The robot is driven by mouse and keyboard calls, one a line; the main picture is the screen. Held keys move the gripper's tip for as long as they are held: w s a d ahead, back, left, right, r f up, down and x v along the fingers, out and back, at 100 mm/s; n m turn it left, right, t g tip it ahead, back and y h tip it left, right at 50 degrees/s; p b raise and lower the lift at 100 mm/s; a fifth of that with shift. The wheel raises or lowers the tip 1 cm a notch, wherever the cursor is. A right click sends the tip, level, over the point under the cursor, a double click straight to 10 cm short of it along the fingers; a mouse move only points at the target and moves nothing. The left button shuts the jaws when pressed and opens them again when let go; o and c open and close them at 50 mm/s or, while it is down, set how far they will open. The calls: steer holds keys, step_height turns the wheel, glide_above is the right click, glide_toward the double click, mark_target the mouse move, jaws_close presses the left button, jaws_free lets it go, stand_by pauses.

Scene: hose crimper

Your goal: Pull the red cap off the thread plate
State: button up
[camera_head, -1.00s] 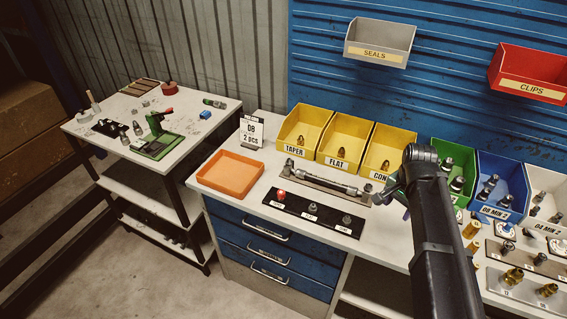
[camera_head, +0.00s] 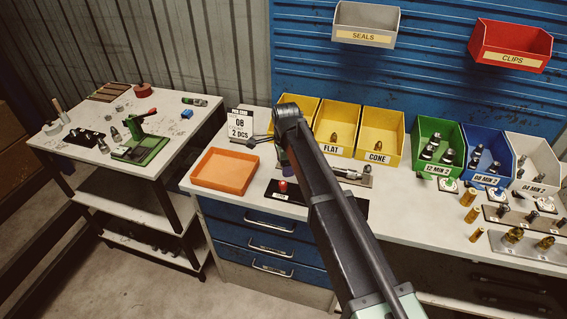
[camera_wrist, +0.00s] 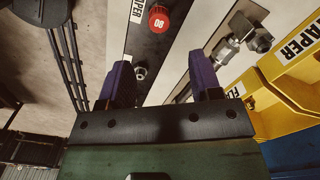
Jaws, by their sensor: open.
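The red cap (camera_head: 283,186) sits at the left end of the black thread plate (camera_head: 354,207) near the bench's front edge. In the wrist view the cap (camera_wrist: 159,19), marked 08, is on the dark plate (camera_wrist: 143,48) next to a TAPER label. My gripper (camera_wrist: 163,80) is open, with its purple fingers apart and nothing held. The cap lies beyond the fingertips, near the top of the wrist view. A bare metal stud (camera_wrist: 140,73) on the plate shows between the fingers, nearer the left one. In the head view my arm hides the plate's middle.
A hose assembly (camera_head: 348,174) lies behind the plate; its metal fittings (camera_wrist: 240,40) show right of the fingers. Yellow bins (camera_head: 379,131) stand behind it. An orange tray (camera_head: 224,171) and an 08 sign (camera_head: 239,124) are to the left.

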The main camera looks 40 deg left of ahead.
mark_target(285, 182)
step_height(285, 182, down, 8)
steer(key=b, duration=0.6)
steer(key=shift+f, duration=0.1)
steer(key=shift+r, duration=0.2)
steer(key=shift+c, duration=0.4)
jaws_close()
